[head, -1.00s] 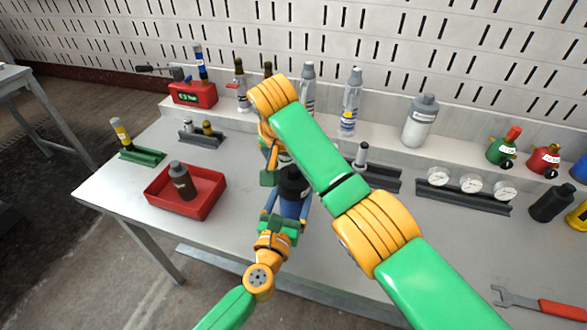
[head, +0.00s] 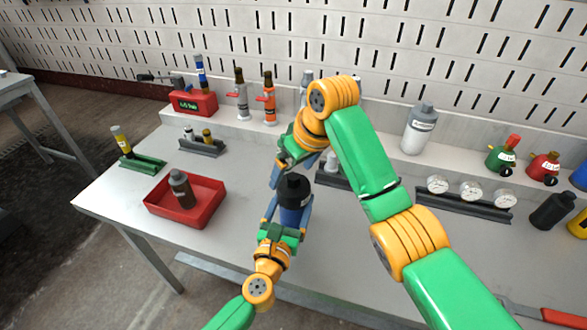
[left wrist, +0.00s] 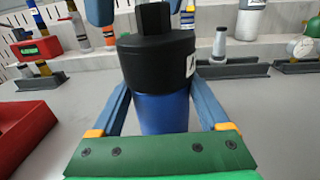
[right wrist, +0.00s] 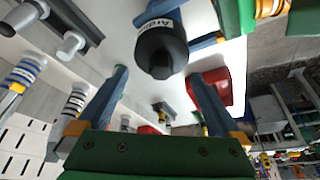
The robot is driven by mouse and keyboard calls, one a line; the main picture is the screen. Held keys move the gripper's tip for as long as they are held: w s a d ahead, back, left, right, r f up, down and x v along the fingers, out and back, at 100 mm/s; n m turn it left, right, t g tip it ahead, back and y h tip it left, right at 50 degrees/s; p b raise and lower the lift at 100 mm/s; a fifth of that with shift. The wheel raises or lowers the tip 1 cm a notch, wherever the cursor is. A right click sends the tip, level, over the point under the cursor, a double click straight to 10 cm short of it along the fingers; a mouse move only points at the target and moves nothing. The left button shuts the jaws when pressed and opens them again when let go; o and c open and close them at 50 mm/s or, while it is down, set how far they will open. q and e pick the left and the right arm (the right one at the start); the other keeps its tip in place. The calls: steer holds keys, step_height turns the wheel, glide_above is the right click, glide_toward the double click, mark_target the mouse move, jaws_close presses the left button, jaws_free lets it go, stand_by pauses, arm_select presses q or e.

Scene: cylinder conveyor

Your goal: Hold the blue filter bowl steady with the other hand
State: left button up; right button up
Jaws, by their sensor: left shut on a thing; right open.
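The blue filter bowl (head: 294,214) stands upright on the table with a black cap (head: 294,188) on top. In the left wrist view the bowl (left wrist: 162,113) sits between the fingers, under the wide black cap (left wrist: 157,58). My left gripper (head: 288,208) is shut on the bowl from the near side. My right gripper (head: 300,170) is open and empty, just behind and above the cap. In the right wrist view the cap (right wrist: 161,50) shows beyond the open fingertips, apart from them. The bowl's lower part is partly hidden by my left gripper.
Gauges on a dark rack (head: 465,205) stand to the right. Bottles, including a grey one (head: 419,130), line the back ledge.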

mark_target(293, 187)
steer(key=n+g, duration=0.1)
steer(key=n, duration=0.2)
steer(key=n+g+y, duration=0.1)
steer(key=n, duration=0.2)
stand_by(0.3)
steer(key=shift+f, duration=1.25)
steer(key=shift+c, duration=0.2)
